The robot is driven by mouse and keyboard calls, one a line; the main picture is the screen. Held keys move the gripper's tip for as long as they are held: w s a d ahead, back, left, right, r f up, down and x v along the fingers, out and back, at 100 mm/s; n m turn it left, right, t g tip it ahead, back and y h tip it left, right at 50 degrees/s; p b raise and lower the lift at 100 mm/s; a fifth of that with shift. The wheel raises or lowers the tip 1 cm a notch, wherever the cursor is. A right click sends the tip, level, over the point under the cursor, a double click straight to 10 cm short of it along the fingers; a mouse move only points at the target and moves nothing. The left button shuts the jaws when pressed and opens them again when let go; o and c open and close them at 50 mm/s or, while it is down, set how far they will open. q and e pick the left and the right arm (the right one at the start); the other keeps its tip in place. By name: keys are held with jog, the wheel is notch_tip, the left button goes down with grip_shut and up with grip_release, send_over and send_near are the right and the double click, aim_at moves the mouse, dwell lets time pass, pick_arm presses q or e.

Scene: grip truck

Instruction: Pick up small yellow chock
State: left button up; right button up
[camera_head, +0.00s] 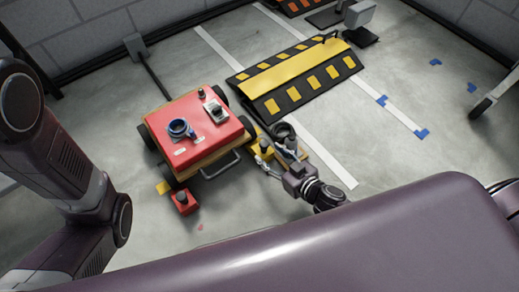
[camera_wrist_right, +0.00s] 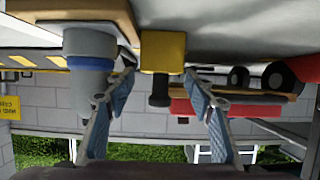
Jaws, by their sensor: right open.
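The small yellow chock (camera_wrist_right: 163,48), a yellow block with a dark knob, is at the upper middle of the right wrist view. That view looks upside down. My right gripper (camera_wrist_right: 160,92) is open, its two blue-padded fingers on either side of the knob with gaps. In the head view the right gripper (camera_head: 270,153) is low beside the red cart (camera_head: 205,130), over yellow parts that it partly hides; I cannot tell there which is the chock. My left arm shows at the left, but its gripper is out of view.
A grey cylinder with a blue band (camera_wrist_right: 90,75) stands close beside one finger. A red block with a dark knob (camera_head: 183,203) sits by the cart's near wheel. A black and yellow ramp (camera_head: 290,82) lies behind. The floor at right is mostly clear.

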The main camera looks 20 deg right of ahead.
aim_at(266, 153)
jog(key=b+x, duration=0.3)
jog(key=x, duration=0.2)
jog(key=shift+s+f, duration=0.15)
jog(key=shift+w+a+f+b, duration=0.1)
jog(key=shift+w+a+b, duration=0.05)
jog(key=shift+w+b, duration=0.3)
jog(key=shift+c, duration=0.3)
grip_shut()
